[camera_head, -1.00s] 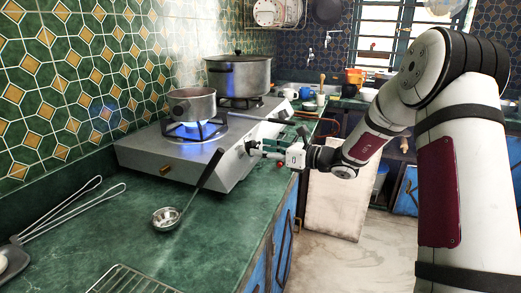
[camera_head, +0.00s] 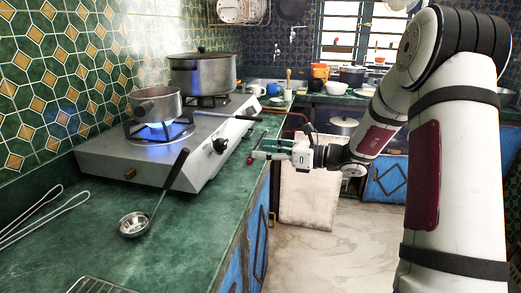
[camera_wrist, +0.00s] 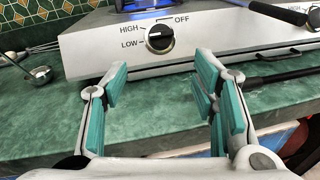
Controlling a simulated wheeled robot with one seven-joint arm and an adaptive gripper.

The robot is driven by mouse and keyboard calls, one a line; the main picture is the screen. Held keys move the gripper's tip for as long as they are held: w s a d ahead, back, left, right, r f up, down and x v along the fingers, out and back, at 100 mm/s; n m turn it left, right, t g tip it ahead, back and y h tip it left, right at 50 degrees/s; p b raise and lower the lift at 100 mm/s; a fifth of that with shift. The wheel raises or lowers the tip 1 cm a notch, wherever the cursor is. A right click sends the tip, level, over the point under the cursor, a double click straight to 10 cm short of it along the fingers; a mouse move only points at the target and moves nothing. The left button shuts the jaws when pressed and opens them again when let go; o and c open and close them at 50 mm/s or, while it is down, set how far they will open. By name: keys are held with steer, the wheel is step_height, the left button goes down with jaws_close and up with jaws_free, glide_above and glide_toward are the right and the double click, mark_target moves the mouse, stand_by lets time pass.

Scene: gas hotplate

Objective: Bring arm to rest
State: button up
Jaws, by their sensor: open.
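My gripper (camera_head: 265,155) is held out past the counter's front edge, to the right of the gas hotplate (camera_head: 130,160). Its teal-padded fingers (camera_wrist: 160,85) are apart with nothing between them in the wrist view. The hotplate's black front knob (camera_wrist: 160,38) stands ahead of the fingers, clear of them, with HIGH, LOW and OFF marked around it. It also shows in the head view (camera_head: 220,145). Its pointer is turned away from OFF, towards the left. A blue flame (camera_head: 158,129) burns under the small saucepan (camera_head: 156,105).
A large lidded pot (camera_head: 203,72) stands on the rear burner. A ladle (camera_head: 150,200) lies on the green counter (camera_head: 190,230), its handle leaning towards the hotplate. Tongs (camera_head: 45,215) lie at the left. The floor (camera_head: 320,250) right of the counter is clear.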

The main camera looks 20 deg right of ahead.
steer(key=s+a+r+n+g, duration=0.2)
steer(key=s+a+n+g, duration=0.2)
steer(key=s+a+n, duration=0.25)
steer(key=s+a+r+n+g, duration=0.3)
steer(key=s+a+n+g, duration=0.15)
steer(key=s+a, duration=0.35)
steer(key=s+a+n+g+h, duration=0.3)
steer(key=s+n+h, duration=0.35)
steer(key=s, duration=0.85)
steer(key=s+d+f+n+h, duration=0.1)
steer(key=s+d+n+h, duration=0.3)
steer(key=s, duration=0.3)
steer(key=s+d+f+n+h, duration=0.2)
steer(key=s+d+n, duration=0.3)
steer(key=s+n, duration=0.15)
step_height(320, 180, up, 20)
steer(key=s+t+p, duration=0.1)
steer(key=t+p, duration=0.3)
steer(key=p, duration=1.3)
steer(key=shift+f+p, duration=0.25)
steer(key=shift+p, duration=0.1)
